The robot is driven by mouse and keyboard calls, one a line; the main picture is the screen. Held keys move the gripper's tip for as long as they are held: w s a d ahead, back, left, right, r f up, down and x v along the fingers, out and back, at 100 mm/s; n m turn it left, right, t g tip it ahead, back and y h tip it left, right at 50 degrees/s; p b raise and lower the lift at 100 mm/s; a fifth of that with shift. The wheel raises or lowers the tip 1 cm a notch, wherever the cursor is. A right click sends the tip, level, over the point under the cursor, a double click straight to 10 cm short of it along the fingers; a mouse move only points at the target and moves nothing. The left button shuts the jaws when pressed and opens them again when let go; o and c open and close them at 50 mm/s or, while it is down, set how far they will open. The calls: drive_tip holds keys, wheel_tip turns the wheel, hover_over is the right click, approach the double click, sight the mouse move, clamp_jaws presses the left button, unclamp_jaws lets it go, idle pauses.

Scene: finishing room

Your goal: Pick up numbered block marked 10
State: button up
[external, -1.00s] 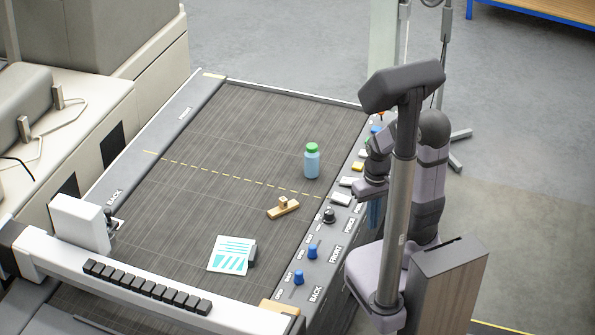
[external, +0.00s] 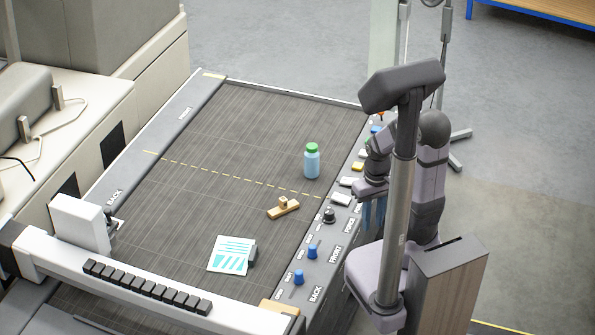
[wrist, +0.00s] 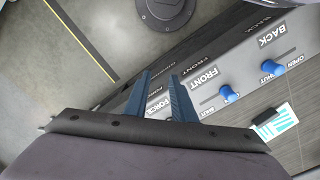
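I cannot make out a block marked 10 in either view; no number 10 is legible. My gripper (external: 374,213) hangs on the right of the machine, beside the control panel and outside the dark bed. Its blue fingers point down. In the wrist view my gripper (wrist: 159,77) shows two blue fingers apart with nothing between them. A row of small black blocks (external: 147,287) lies along the white front bar, with no readable marks.
On the dark bed (external: 215,150) are a blue bottle with green cap (external: 312,163), a wooden piece (external: 283,208) and a printed card (external: 231,254) with a dark block (external: 252,256). The side panel carries blue knobs (external: 312,251). The bed's back left is clear.

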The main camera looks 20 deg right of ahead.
sight(284, 203)
drive_tip(key=shift+o, duration=1.2)
